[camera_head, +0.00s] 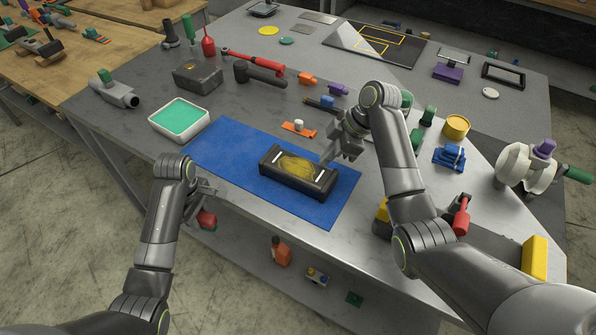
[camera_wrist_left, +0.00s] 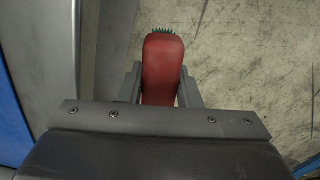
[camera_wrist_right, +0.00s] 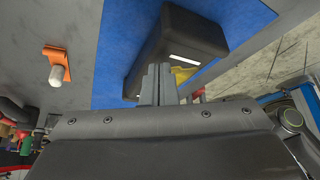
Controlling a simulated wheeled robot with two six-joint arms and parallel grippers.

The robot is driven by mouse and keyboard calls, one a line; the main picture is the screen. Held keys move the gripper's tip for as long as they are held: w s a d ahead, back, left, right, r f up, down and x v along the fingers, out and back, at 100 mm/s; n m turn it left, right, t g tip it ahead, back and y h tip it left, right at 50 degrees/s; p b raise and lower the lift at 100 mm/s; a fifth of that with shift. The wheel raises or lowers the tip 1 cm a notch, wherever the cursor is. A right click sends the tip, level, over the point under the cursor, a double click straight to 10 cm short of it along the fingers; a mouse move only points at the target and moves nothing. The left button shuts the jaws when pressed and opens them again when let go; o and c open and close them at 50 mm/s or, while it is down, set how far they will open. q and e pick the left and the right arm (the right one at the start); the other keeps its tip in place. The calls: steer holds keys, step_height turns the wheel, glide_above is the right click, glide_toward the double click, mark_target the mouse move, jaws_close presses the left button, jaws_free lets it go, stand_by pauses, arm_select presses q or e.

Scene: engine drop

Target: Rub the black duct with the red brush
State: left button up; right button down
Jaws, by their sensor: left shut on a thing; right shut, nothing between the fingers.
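The black duct (camera_head: 315,187) lies on the blue mat (camera_head: 225,147), with a yellow smeared patch and white stripes on its top. It also shows at the top of the right wrist view (camera_wrist_right: 183,35). My left gripper (camera_head: 207,204) is shut on the red brush (camera_wrist_left: 163,70) off the table's front edge, apart from the duct. The brush's dark green bristles point away from the gripper. My right gripper (camera_head: 330,158) is shut and empty at the duct's far right side; its fingertips (camera_wrist_right: 158,72) appear close to or against the duct. I cannot tell whether they touch.
A white tray with a green inside (camera_head: 180,117) stands left of the mat. An orange piece with a white knob (camera_head: 298,128) lies behind the duct. Several tools and parts crowd the table's back and right. The mat's left part is clear.

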arm_select(q)
steer(key=shift+f, duration=0.2)
arm_select(e)
steer(key=shift+f, duration=0.5)
steer(key=shift+r, duration=0.1)
